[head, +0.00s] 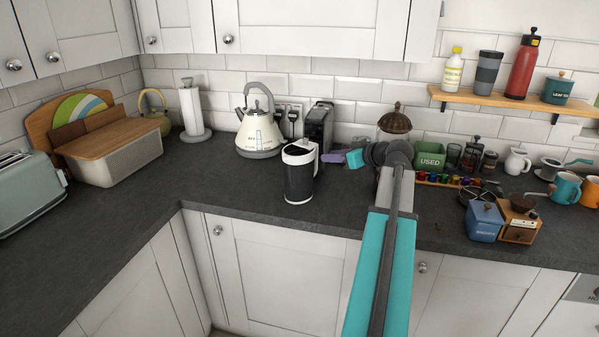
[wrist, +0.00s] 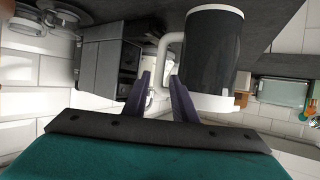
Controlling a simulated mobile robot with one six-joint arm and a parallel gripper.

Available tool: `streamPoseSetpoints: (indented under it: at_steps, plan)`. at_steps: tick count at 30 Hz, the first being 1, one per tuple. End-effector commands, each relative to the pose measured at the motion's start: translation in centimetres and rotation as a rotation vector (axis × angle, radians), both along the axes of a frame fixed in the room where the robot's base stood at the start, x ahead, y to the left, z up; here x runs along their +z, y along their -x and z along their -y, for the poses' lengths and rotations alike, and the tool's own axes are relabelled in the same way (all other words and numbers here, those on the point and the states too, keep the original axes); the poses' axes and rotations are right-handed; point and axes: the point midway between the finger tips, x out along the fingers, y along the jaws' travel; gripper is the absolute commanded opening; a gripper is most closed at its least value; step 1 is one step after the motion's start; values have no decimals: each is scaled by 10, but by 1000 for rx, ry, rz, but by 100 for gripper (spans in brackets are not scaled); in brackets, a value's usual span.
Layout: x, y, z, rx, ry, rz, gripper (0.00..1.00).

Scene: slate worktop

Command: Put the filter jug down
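The filter jug (head: 299,178) is black with a white top, base and handle. It appears to stand upright on the worktop (head: 130,215), close to the front edge. In the wrist view, which looks upside down, the jug (wrist: 211,50) is at upper right with its base towards the worktop. My gripper (head: 343,157) is just right of the jug, on its handle side. In the wrist view its two purple fingers (wrist: 160,75) are spread apart. The white handle shows in the gap just past the fingertips; I cannot tell whether they overlap it. Neither finger visibly grips it.
A cream kettle (head: 259,130) and a dark toaster-like appliance (head: 317,127) stand behind the jug. A bread bin (head: 112,158) is at left. The worktop left of the jug is clear.

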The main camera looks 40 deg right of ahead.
Motion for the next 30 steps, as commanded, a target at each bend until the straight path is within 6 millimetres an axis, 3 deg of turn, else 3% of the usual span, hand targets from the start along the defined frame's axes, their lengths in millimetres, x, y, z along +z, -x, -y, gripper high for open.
streamPoseSetpoints:
  at_steps: [7,23,30]
  plan:
    - [-11,-28,2,0,-1,0,25]
    - [-14,-35,2,-1,-1,0,25]
    - [-22,-55,3,-1,-2,-1,25]
